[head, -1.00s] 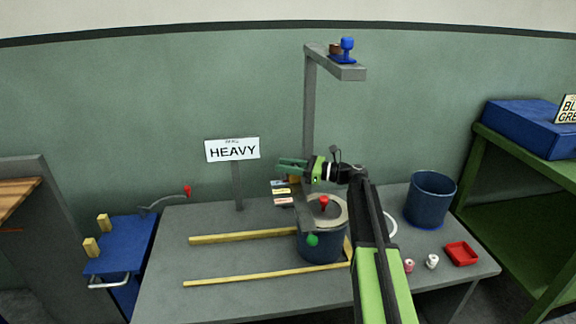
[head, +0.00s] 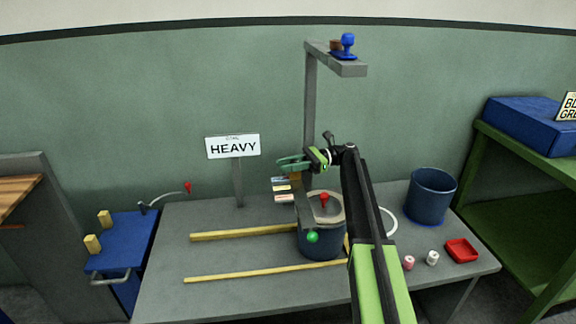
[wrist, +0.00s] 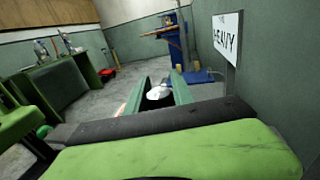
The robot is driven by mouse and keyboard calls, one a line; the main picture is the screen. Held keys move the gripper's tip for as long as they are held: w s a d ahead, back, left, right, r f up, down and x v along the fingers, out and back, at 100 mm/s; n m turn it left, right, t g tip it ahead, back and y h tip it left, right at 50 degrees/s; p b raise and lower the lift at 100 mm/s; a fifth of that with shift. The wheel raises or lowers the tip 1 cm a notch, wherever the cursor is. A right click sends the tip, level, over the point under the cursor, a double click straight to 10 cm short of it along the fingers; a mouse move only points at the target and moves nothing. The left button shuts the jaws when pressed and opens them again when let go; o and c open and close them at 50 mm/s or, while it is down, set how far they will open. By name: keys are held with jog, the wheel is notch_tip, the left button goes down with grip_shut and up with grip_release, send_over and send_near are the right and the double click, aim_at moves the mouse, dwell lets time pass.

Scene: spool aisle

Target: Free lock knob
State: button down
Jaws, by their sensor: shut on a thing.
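Several knobs show, and I cannot tell which is the lock knob. A red knob (head: 324,198) stands on the pale top of a blue drum (head: 320,246) on the bench. A green ball-shaped knob (head: 313,237) is at the drum's front. A blue knob (head: 347,42) sits on the arm of the tall grey post. My gripper (head: 286,163) is above and left of the drum, apart from all these knobs, and points left. In the wrist view a small pale thing (wrist: 158,92) shows between its green fingers (wrist: 158,95); its shape is unclear.
Coloured cards (head: 283,190) stand just below my gripper. A HEAVY sign (head: 232,146) stands behind left. Two yellow strips lie along the bench (head: 215,258). A blue bucket (head: 431,197), small spools and a red tray (head: 461,250) are at the right.

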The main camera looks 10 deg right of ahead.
jog(key=shift+a, duration=0.1)
dwell(0.3)
jog(key=c, duration=1.2)
grip_release()
jog(key=shift+c, duration=0.2)
jog(key=shift+o, duration=0.7)
